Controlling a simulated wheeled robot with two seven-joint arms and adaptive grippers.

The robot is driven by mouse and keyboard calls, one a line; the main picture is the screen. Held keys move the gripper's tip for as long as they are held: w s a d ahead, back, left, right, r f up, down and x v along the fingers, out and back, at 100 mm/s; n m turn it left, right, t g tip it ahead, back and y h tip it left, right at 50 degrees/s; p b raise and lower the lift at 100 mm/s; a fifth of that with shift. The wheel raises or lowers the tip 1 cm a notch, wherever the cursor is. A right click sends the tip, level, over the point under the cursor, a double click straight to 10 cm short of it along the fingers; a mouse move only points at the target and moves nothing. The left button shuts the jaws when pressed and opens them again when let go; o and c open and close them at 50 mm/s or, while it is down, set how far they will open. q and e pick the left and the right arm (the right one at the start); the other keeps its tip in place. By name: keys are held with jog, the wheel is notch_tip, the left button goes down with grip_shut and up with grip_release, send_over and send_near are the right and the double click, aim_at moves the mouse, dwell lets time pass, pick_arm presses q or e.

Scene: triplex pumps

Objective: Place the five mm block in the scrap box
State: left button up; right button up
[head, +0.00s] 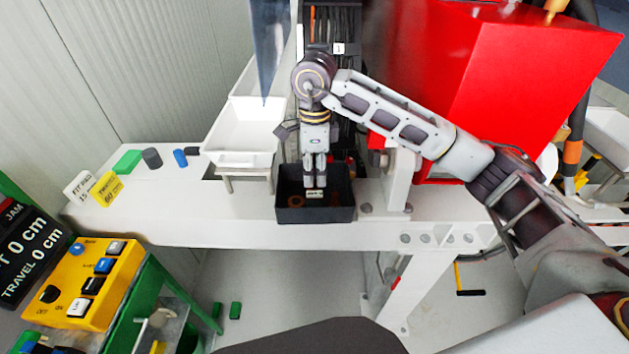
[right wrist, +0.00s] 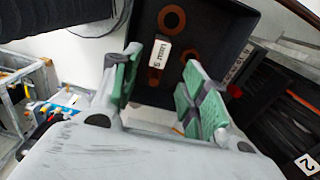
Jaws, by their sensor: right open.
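The scrap box is a black open box (head: 290,213) on the white bench; its dark inside fills the top of the right wrist view (right wrist: 215,30). My right gripper (head: 315,184) points down into the box. In the right wrist view its green-padded fingers (right wrist: 158,88) are apart, with nothing gripped. The small block with a white marked face (head: 314,194) shows just below the fingertips, within the box outline. It also shows in the right wrist view (right wrist: 159,54), beyond the fingers. I cannot tell whether it touches the box floor. My left gripper is out of view.
Orange-brown rings (right wrist: 171,18) lie in the box. A white tray (head: 240,158) stands left of my right arm, and a red housing (head: 530,80) right. A green block (head: 127,162), a grey cylinder (head: 152,158) and a blue cylinder (head: 180,158) stand on the left bench.

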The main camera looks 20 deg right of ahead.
jog(key=shift+r, duration=2.1)
dwell(0.6)
jog(key=shift+s+a, duration=0.1)
jog(key=shift+s, duration=0.05)
